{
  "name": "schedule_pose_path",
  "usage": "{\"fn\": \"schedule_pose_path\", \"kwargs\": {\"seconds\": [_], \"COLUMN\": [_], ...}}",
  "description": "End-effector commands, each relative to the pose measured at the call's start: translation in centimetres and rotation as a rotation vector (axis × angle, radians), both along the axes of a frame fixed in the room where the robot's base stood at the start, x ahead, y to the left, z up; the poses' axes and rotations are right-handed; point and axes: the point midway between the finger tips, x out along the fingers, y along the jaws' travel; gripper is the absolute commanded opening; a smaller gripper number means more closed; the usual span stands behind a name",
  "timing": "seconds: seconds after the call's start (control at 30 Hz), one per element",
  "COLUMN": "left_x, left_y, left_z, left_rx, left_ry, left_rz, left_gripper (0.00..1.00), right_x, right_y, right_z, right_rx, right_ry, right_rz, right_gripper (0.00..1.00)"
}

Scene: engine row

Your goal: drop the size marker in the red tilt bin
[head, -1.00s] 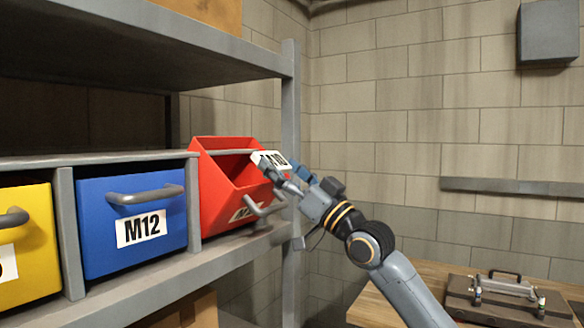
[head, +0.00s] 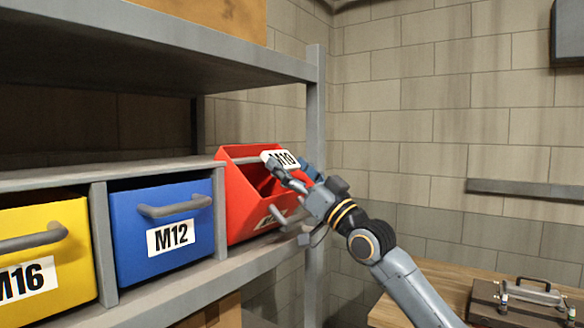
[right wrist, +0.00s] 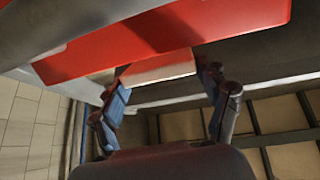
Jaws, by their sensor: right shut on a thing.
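The red tilt bin (head: 243,205) is tipped open at the right end of the shelf row, its top open and its front label partly hidden by my gripper. My right gripper (head: 288,170) is shut on the size marker (head: 281,159), a small white plate reading M10. It holds the marker at the bin's upper right, over or just in front of the opening; which one I cannot tell. In the right wrist view, the marker (right wrist: 158,69) shows edge-on between the two fingers, close to the red bin (right wrist: 165,32). My left gripper is not in view.
A blue M12 bin (head: 165,245) and a yellow M16 bin (head: 45,270) stand left of the red one. The shelf post (head: 315,110) and upper shelf (head: 170,55) are close to my arm. A wooden table (head: 440,275) with a dark case (head: 520,305) stands at right.

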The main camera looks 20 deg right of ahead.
Motion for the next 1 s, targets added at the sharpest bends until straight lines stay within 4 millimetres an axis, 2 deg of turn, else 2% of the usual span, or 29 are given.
{"fn": "schedule_pose_path", "kwargs": {"seconds": [0.03, 0.07, 0.13, 0.17, 0.63, 0.77, 1.0], "left_x": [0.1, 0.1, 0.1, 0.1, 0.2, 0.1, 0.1], "left_y": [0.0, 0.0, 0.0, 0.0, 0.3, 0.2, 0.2], "left_z": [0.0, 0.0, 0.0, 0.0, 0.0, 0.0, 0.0], "left_rx": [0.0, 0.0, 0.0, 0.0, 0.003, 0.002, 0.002], "left_ry": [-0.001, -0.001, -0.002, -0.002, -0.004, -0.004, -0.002], "left_rz": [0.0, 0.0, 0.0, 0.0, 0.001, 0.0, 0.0], "left_gripper": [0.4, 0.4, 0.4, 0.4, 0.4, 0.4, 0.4], "right_x": [0.0, 0.0, 0.0, 0.0, -0.4, -1.7, -5.5], "right_y": [0.0, 0.0, 0.0, 0.0, -0.3, -1.2, -3.5], "right_z": [0.0, 0.0, 0.0, 0.0, -0.5, -1.6, -4.3], "right_rx": [0.001, 0.001, 0.0, 0.0, -0.001, -0.002, -0.003], "right_ry": [-0.001, -0.001, 0.0, 0.0, 0.003, 0.004, 0.004], "right_rz": [0.0, 0.0, 0.0, 0.0, 0.001, -0.001, -0.002], "right_gripper": [0.44, 0.82, 0.96, 1.0, 1.0, 1.0, 1.0]}}
